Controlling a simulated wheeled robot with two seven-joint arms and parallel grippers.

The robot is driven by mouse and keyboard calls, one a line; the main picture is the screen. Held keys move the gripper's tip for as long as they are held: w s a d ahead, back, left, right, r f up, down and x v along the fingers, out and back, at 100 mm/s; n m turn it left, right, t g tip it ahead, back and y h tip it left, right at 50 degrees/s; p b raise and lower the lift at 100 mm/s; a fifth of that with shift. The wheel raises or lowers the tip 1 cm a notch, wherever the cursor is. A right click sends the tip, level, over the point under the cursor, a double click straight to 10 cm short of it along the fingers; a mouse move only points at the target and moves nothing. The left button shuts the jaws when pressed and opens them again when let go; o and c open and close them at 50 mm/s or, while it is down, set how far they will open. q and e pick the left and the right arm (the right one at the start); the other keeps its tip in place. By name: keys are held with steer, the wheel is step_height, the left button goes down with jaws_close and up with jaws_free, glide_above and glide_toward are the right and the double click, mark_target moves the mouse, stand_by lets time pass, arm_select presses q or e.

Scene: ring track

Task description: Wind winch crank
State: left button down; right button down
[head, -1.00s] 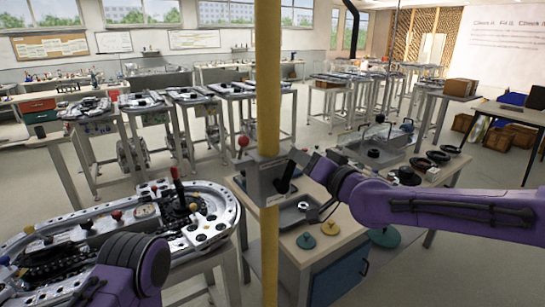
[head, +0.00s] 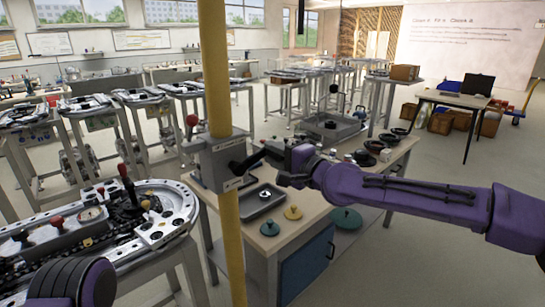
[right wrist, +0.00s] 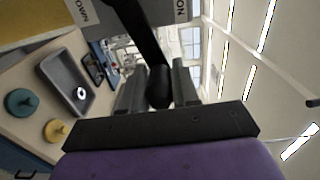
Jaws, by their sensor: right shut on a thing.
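The winch is a grey box (head: 217,162) fixed on a yellow post (head: 217,90). A red-knobbed lever (head: 192,120) stands up at its left side. The black crank arm (head: 243,163) points right and slightly up from the box. My right gripper (head: 268,154) is at the crank's outer end. In the right wrist view, the crank arm (right wrist: 140,32) comes down from the top to a dark rounded grip (right wrist: 159,88). The grip sits between the two fingers of my right gripper (right wrist: 157,84), which is shut on it. My left gripper is out of view; only my left arm shows.
A workbench (head: 275,235) beside the post holds a grey tray (head: 262,202), yellow and green discs (head: 345,219) and black rings. A metal ring track (head: 145,215) on a stand fills the left foreground. Open floor (head: 410,260) lies at the right.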

steer(key=shift+w+d+f+m+b, duration=0.1)
steer(key=shift+d+f+m+b, duration=0.05)
steer(key=shift+f+m+b, duration=0.7)
steer(key=shift+r+m, duration=0.2)
steer(key=shift+m, duration=0.05)
steer(key=c, duration=0.9)
jaws_free()
steer(key=b+v, duration=0.1)
steer(key=v, duration=0.9)
steer(key=shift+d+b, duration=0.2)
steer(key=shift+b, duration=0.15)
